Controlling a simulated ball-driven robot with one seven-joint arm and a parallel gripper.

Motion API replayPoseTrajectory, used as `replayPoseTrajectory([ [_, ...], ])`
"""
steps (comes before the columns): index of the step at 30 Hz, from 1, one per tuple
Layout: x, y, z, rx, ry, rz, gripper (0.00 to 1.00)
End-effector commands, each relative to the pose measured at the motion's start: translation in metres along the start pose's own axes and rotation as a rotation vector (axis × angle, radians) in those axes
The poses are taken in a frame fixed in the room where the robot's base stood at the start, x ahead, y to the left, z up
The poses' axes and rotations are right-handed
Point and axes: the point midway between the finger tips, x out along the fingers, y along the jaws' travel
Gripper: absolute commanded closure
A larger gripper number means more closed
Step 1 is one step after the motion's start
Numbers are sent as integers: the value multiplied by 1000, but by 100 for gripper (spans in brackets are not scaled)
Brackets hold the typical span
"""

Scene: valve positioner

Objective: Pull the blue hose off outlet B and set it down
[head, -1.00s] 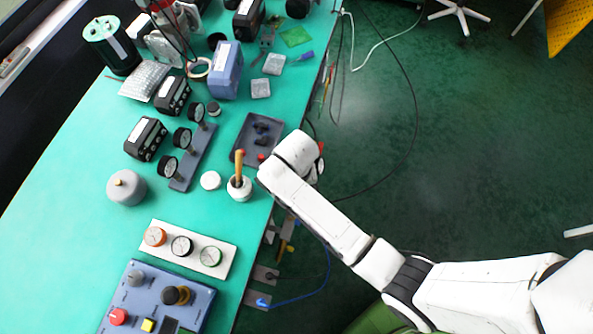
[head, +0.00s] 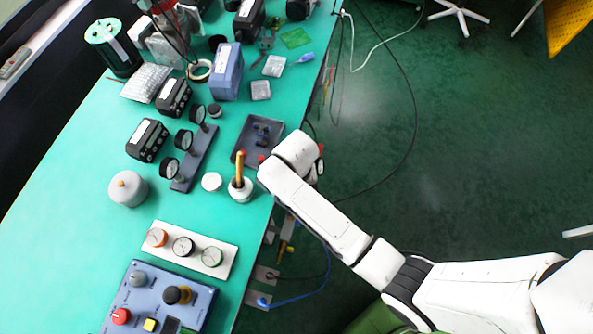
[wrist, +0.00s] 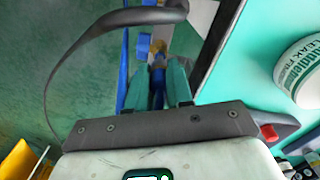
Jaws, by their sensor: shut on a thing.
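In the wrist view, the two teal fingers of my gripper (wrist: 158,88) are closed around a narrow blue piece, the end of the blue hose (wrist: 157,76). Just beyond the fingertips is a brass fitting (wrist: 157,47) on a grey metal plate. A second blue part (wrist: 144,44) sits beside this fitting. Whether the hose end still sits on the fitting is too small to tell. No outlet letter is readable. In the head view my forearm hides the fingers. A blue line (head: 305,294) runs below the bench edge from a small plate (head: 258,300).
The teal bench (head: 95,217) carries a grey tray (head: 250,131), a white pot with a brush (head: 240,192), a gauge panel (head: 195,250) and a blue control box (head: 150,300). A dark strap arches across the wrist view. A black cable lies on the floor.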

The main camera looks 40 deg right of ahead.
Motion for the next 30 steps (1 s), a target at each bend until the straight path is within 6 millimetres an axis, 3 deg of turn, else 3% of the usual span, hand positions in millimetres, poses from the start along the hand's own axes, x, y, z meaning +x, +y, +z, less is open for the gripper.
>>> replayPoseTrajectory([
  [21, -37, 0, 0, 0, 0, 0, 100],
  [30, -38, 0, 0, 0, 0, 0, 100],
])
